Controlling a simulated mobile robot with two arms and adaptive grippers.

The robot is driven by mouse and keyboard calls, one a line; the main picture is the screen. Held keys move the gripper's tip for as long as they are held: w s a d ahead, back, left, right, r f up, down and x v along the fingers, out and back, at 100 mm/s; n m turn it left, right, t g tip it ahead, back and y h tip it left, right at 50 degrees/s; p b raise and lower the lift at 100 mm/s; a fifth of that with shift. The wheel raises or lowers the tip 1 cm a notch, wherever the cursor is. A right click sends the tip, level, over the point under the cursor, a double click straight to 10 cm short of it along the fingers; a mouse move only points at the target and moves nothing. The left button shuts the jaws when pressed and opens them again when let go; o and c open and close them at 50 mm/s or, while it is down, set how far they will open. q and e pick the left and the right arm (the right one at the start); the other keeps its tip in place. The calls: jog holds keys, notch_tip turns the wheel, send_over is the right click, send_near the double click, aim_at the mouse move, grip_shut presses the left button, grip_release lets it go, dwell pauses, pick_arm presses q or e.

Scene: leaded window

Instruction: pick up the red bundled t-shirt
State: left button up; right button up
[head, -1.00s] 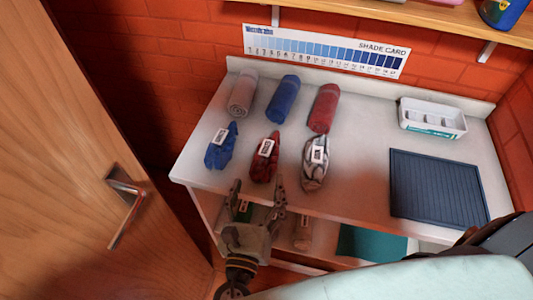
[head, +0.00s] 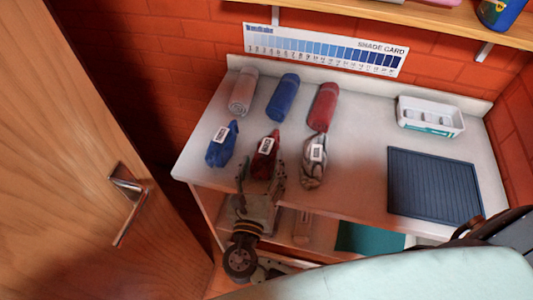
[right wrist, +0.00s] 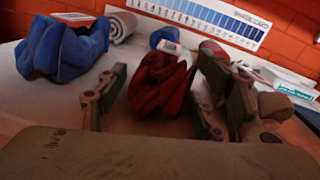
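The red bundled t-shirt (head: 265,149), with a white label on top, lies near the front edge of the white counter, between a blue bundle and a patterned one. My right gripper (head: 262,172) is open at the counter's front edge, its fingers pointing at the red bundle. In the right wrist view, the red bundle (right wrist: 160,85) shows between the spread fingers; I cannot tell whether they touch it. My left gripper is not in view.
Behind are grey (head: 243,92), blue (head: 283,97) and red (head: 323,106) rolls. A dark ribbed mat (head: 435,187) and white tray (head: 430,117) lie right. A wooden door (head: 80,200) stands left.

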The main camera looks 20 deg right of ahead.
jog(key=c, duration=0.9)
jog(key=shift+r, duration=0.1)
